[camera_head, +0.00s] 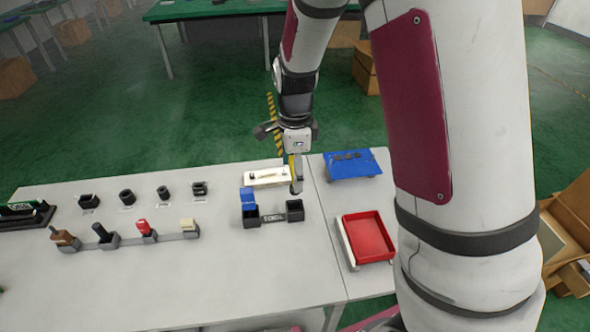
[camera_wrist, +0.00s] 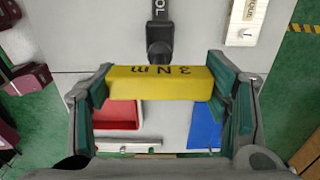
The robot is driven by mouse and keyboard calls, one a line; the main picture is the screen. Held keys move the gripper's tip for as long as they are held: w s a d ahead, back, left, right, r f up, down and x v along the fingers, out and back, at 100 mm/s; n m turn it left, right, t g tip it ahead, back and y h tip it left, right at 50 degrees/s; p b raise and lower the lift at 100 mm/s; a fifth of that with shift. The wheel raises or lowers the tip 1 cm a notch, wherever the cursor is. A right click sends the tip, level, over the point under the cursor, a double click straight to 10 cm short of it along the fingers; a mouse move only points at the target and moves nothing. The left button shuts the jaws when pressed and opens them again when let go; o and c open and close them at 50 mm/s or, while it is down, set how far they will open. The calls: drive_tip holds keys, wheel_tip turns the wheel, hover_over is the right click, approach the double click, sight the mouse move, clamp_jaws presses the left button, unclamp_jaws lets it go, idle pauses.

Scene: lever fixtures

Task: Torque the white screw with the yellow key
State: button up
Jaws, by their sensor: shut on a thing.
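My gripper (camera_head: 296,160) is shut on the yellow key (camera_wrist: 160,83), which reads "3 N m" and lies across between the two fingers in the wrist view. In the head view only a narrow part of the key (camera_head: 293,161) shows at the fingers, above the right black socket of the tool holder (camera_head: 272,217). In the wrist view that socket (camera_wrist: 159,45) shows just beyond the key. A blue key (camera_head: 248,197) stands in the holder's left socket. A white plate (camera_head: 267,176) with a small fitting lies behind the holder; I cannot make out the white screw on it.
A red tray (camera_head: 368,238) and a blue tray (camera_head: 349,163) lie to the right. Several lever fixtures (camera_head: 125,236) and a row of black holders (camera_head: 127,197) stand to the left. The front of the grey table (camera_head: 180,290) is clear.

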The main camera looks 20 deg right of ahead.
drive_tip(key=shift+m, duration=0.4)
drive_tip(key=s+d+p, duration=0.1)
drive_tip(key=d, duration=0.4)
drive_tip(key=s+d, duration=0.2)
drive_tip(key=d, duration=0.3)
drive_tip(key=s+d+p, duration=0.1)
drive_tip(key=s+d, duration=0.1)
drive_tip(key=d, duration=0.3)
drive_tip(key=shift+s+d+p, duration=0.15)
drive_tip(key=shift+p, duration=0.2)
drive_tip(key=shift+c, duration=0.2)
drive_tip(key=s+d+p, duration=0.2)
drive_tip(key=s+d, duration=0.9)
drive_tip(key=d, duration=0.3)
drive_tip(key=shift+s+d+m+p, duration=0.25)
drive_tip(key=shift+s+m+p, duration=0.05)
drive_tip(key=shift+s, duration=0.1)
drive_tip(key=shift+f, duration=0.1)
drive_tip(key=shift+f+b, duration=1.15)
drive_tip(key=shift+f, duration=1.55)
drive_tip(key=o, duration=0.6)
drive_tip(key=c, duration=0.6)
